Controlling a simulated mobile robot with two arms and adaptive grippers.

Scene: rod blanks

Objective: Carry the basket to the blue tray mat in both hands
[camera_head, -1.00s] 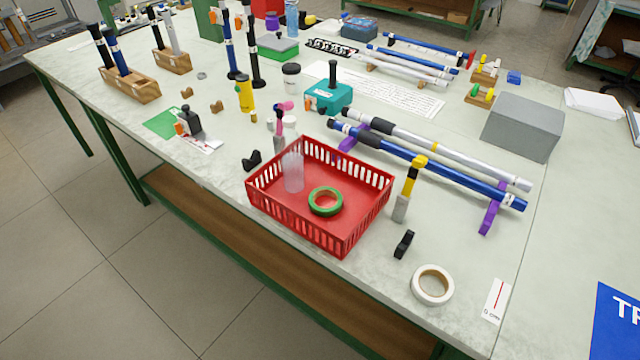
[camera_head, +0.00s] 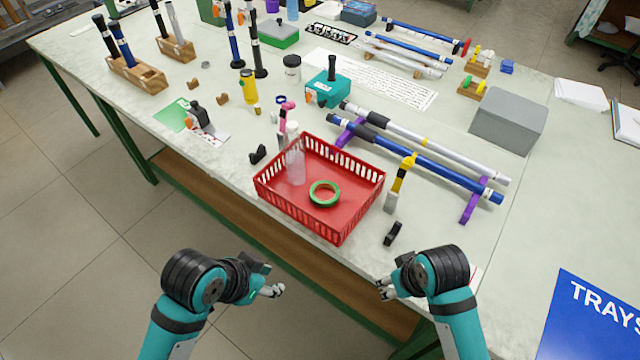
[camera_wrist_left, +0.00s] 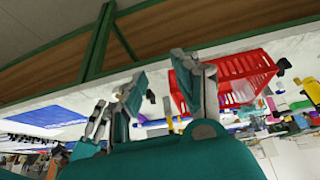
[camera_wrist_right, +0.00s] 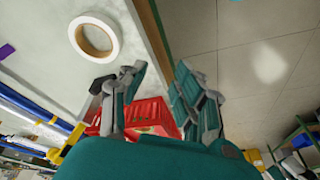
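The red basket (camera_head: 335,225) stands on the bench near its front edge, with a clear bottle (camera_head: 296,166) and a green tape roll (camera_head: 324,194) in it. It also shows in the left wrist view (camera_wrist_left: 240,68) and the right wrist view (camera_wrist_right: 150,112). The blue tray mat (camera_head: 590,318), lettered "TRAYS", lies at the lower right. My left gripper (camera_head: 272,280) is in front of the bench edge, below the basket's left part, open and empty. My right gripper (camera_head: 382,288) is near the bench edge, right of and below the basket, open and empty. Neither touches the basket.
Blue and silver rods (camera_head: 425,160) rest on purple holders behind the basket. A yellow-handled tool (camera_head: 400,180) and a black clip (camera_head: 393,233) lie right of it. A white tape roll (camera_wrist_right: 95,37) lies near my right gripper. A grey box (camera_head: 508,120) stands at the back right.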

